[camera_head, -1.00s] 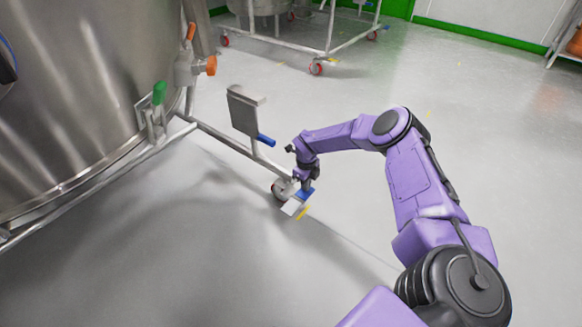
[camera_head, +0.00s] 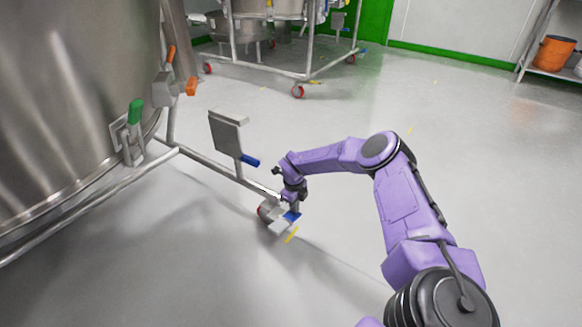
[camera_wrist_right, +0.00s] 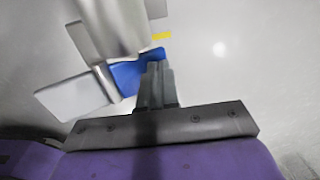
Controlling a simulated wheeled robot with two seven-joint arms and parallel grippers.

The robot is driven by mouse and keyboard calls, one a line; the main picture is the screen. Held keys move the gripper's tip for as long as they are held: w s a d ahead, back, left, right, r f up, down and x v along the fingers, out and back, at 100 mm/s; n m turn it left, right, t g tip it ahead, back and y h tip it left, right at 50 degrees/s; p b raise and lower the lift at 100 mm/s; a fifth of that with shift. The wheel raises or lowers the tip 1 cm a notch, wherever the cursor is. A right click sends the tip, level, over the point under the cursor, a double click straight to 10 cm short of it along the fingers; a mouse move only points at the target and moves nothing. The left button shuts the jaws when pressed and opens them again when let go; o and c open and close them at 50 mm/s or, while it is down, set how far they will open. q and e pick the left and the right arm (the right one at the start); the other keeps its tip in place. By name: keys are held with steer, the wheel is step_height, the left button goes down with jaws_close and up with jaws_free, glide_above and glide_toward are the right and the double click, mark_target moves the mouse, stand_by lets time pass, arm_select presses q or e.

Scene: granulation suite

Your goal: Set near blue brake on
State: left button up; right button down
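The near blue brake (camera_head: 291,217) is a small blue pedal on the caster at the near corner of the steel vessel's frame. In the right wrist view the blue brake (camera_wrist_right: 130,76) lies by a metal bracket, just beyond my fingertips. My right gripper (camera_head: 291,208) points down at the brake in the head view. Its fingers (camera_wrist_right: 156,75) look shut together, with nothing seen between them. The tips overlap the blue pedal's edge in the wrist view; I cannot tell whether they touch or press it. My left gripper is out of view.
The large steel vessel (camera_head: 70,100) fills the left, with a frame rail (camera_head: 205,165) running to the caster. A plate (camera_head: 226,132) and a blue handle (camera_head: 250,160) stand above the rail. Another wheeled frame (camera_head: 290,72) is behind. The floor to the right is clear.

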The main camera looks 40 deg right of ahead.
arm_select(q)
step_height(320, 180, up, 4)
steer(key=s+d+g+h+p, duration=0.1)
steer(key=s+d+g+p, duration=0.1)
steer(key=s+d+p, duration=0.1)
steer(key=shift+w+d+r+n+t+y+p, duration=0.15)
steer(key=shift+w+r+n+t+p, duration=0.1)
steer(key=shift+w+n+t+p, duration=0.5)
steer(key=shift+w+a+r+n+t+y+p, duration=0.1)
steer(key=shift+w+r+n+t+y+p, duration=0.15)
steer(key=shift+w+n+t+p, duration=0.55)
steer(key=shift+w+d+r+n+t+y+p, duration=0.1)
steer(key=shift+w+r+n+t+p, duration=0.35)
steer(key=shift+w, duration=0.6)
arm_select(e)
steer(key=w+d+r, duration=0.1)
steer(key=d+r, duration=0.3)
steer(key=r, duration=0.9)
steer(key=shift+r, duration=0.2)
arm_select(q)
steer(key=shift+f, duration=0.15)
arm_select(e)
steer(key=shift+d, duration=0.1)
